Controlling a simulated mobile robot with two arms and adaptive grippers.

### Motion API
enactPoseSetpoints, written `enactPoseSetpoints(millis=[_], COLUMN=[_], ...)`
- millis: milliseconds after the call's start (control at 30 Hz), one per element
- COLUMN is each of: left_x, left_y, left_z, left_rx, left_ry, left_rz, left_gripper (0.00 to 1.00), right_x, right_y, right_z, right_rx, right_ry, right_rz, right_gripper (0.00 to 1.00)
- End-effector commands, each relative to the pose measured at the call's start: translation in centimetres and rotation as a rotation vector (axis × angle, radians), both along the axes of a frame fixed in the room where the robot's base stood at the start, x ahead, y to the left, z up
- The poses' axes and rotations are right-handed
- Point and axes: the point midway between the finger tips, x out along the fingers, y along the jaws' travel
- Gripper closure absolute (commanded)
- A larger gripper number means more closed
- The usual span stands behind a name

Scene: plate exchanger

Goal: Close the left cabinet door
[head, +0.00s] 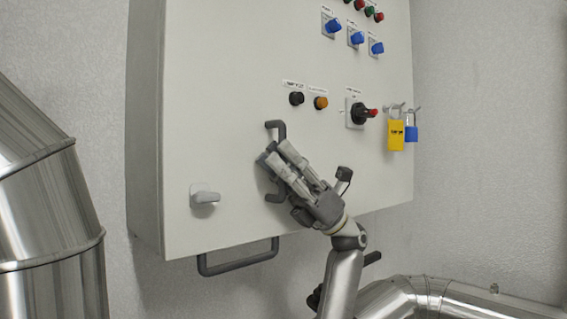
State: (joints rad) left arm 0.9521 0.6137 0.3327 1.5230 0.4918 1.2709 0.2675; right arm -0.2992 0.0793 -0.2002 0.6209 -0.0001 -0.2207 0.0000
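A pale grey wall cabinet (225,90) fills the middle of the head view. Its front looks flush with its side, and I see no clear gap or seam between two doors. A dark grey bracket handle (277,127) stands on the lower front.
A light knob (205,196) sticks out at the lower left of the front. A grey bar handle (238,259) hangs below the cabinet. Switches, blue knobs (356,38) and a yellow padlock (396,135) are on the right. Shiny pipes stand left (45,190) and lower right (460,300).

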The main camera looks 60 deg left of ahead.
Motion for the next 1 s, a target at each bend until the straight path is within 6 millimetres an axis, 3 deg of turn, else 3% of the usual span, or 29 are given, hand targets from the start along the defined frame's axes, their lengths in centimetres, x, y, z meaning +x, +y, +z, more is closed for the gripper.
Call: enactPoseSetpoints(millis=[333, 733, 1000], left_x=[0.6, 6.6, 8.4], left_y=[0.1, 0.2, 0.2], left_z=[-0.8, -6.4, -8.3], left_rx=[-0.004, -0.002, 0.003], left_ry=[-0.001, 0.006, 0.002], left_rz=[-0.001, -0.003, 0.000], left_gripper=[0.78, 0.78, 0.78], right_x=[-0.3, -0.1, -0.1], right_y=[-0.3, -0.1, -0.1], right_z=[-0.1, -0.1, -0.1], right_rx=[-0.004, -0.001, -0.001], right_ry=[0.003, 0.001, 0.001], right_rz=[0.002, 0.000, 0.000], right_gripper=[0.65, 0.65, 0.65])
